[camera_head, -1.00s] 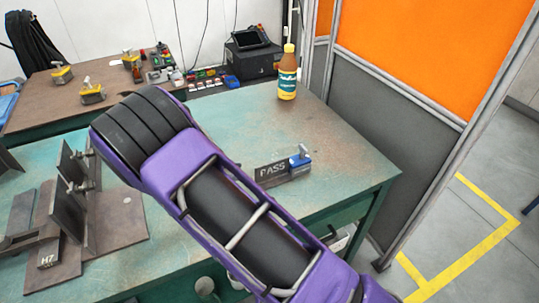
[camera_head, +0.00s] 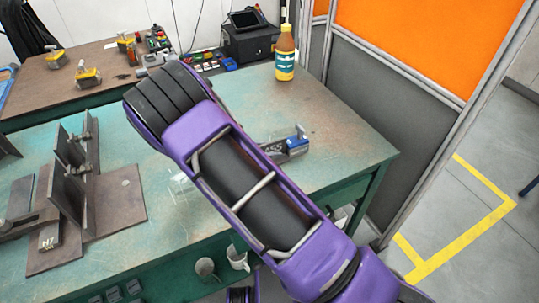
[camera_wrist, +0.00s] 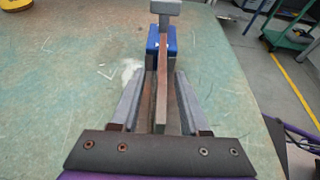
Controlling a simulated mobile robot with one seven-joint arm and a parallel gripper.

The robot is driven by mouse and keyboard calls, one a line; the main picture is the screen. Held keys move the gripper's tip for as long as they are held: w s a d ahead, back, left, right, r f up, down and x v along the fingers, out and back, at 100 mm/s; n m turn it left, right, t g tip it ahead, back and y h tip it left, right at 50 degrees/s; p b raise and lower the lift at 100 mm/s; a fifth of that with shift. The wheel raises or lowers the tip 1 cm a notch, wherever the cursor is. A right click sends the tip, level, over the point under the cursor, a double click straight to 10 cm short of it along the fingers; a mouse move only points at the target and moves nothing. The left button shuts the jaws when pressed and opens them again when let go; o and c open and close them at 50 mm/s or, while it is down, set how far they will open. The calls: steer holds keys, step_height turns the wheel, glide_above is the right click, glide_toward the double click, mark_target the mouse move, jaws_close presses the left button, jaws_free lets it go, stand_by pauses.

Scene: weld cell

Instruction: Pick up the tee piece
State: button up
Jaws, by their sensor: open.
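A steel plate stands on edge with a blue block and a T-shaped grey handle at its far end; I take this for the tee piece (camera_wrist: 162,60). In the head view the tee piece (camera_head: 290,146) is on the green table, its left part hidden behind my arm. In the wrist view my gripper (camera_wrist: 160,82) is open, with one grey finger on each side of the plate's near part. The plate runs between the fingers; I cannot tell whether either finger touches it. In the head view my arm hides the gripper.
The green table (camera_head: 330,115) also bears a steel fixture (camera_head: 112,200) with upright plates on the left. A brown bottle (camera_head: 285,55) stands at the back, near a grey and orange partition (camera_head: 385,85). A brown table (camera_head: 110,62) with yellow tools lies behind.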

jaws_close()
steer(key=shift+r, duration=0.15)
stand_by(1.2)
